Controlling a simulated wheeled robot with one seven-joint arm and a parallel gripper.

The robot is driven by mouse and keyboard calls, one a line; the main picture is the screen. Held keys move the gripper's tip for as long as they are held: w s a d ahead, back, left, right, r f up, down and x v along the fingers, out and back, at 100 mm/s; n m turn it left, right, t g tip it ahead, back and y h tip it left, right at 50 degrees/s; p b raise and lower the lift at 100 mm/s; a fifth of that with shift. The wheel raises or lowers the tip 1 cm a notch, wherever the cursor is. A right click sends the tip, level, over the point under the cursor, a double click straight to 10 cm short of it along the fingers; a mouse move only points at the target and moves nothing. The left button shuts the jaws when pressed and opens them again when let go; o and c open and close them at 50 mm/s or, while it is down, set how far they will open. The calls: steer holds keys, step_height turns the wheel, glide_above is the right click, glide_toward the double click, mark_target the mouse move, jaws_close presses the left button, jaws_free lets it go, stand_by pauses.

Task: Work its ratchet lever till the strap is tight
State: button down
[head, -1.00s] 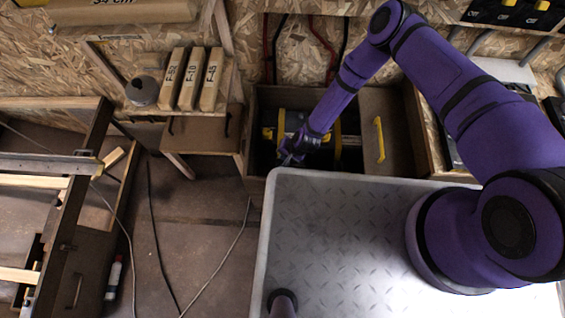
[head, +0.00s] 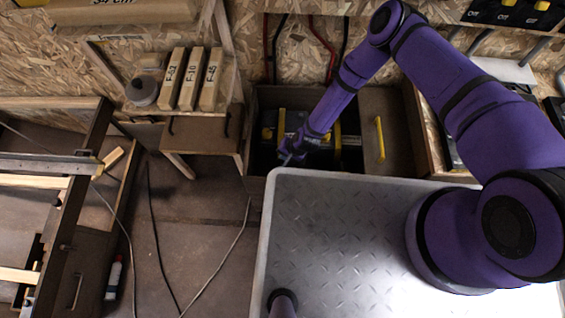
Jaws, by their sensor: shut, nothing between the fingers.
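My gripper (head: 289,155) is at the end of the purple arm, low inside the open dark compartment against the back wall. It is shut and small in the picture. Yellow and dark parts (head: 267,133) show around it in the compartment, and a yellow upright piece (head: 337,135) stands to its right. I cannot make out which of these is the ratchet lever or the strap, as my wrist and the shadow hide much of it. Whether the gripper touches any of them cannot be told.
A wooden panel with a yellow handle (head: 380,139) lies right of the compartment. My grey tread-plate deck is in front. Labelled wooden blocks (head: 191,79) and a round grey tin (head: 141,91) sit on a shelf at left. Cables (head: 160,240) cross the floor, and a wooden frame stands far left.

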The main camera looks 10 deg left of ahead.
steer(key=shift+s+f, duration=0.1)
stand_by(0.5)
steer(key=shift+s+f, duration=0.15)
steer(key=shift+f, duration=0.1)
